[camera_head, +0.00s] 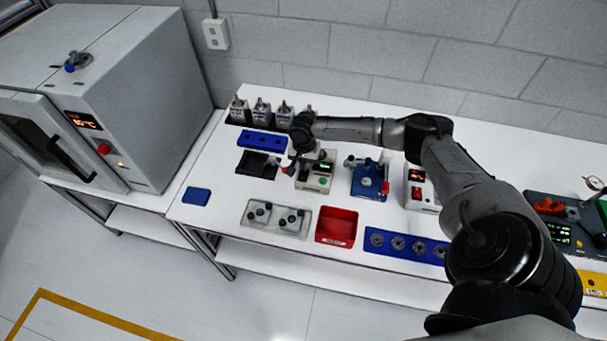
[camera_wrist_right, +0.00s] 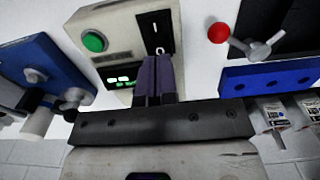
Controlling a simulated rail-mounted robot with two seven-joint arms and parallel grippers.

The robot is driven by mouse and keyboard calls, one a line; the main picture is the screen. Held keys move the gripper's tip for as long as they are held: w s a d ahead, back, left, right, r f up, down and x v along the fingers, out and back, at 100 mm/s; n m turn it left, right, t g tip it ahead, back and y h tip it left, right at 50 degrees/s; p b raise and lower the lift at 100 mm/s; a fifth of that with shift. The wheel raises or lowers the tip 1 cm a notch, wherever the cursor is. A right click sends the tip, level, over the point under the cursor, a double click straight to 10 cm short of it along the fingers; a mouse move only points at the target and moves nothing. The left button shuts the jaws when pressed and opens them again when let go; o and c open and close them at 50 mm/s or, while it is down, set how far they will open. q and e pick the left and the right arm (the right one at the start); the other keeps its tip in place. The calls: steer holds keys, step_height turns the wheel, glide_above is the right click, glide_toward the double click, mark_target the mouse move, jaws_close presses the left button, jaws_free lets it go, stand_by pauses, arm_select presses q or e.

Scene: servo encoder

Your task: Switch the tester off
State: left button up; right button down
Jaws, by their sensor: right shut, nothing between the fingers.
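The tester, a beige box (camera_head: 314,177) with a green button, stands in the middle of the bench. In the right wrist view the tester (camera_wrist_right: 118,18) shows the round green button (camera_wrist_right: 94,41), a lit green display (camera_wrist_right: 122,77) and a black rocker switch (camera_wrist_right: 155,25) with white marks. My right gripper (camera_head: 291,168) is at the tester's left side in the head view. In the wrist view its shut, empty fingers (camera_wrist_right: 157,62) point at the lower end of the switch. I cannot tell whether they touch it. My left gripper is not in view.
A blue fixture (camera_head: 368,180) stands right of the tester, then a white box with a red switch (camera_head: 420,188). A black tray (camera_head: 256,164) and blue block (camera_head: 262,141) lie left. A red bin (camera_head: 336,227) and grey tray (camera_head: 276,217) are in front. An oven (camera_head: 150,90) stands far left.

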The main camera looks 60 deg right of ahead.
steer(key=shift+f, duration=0.25)
steer(key=shift+f, duration=0.55)
steer(key=shift+f, duration=0.3)
stand_by(0.5)
steer(key=shift+r+p, duration=0.8)
step_height(320, 180, up, 3)
steer(key=p, duration=0.4)
step_height(320, 180, up, 2)
steer(key=p, duration=0.3)
steer(key=shift+r, duration=0.25)
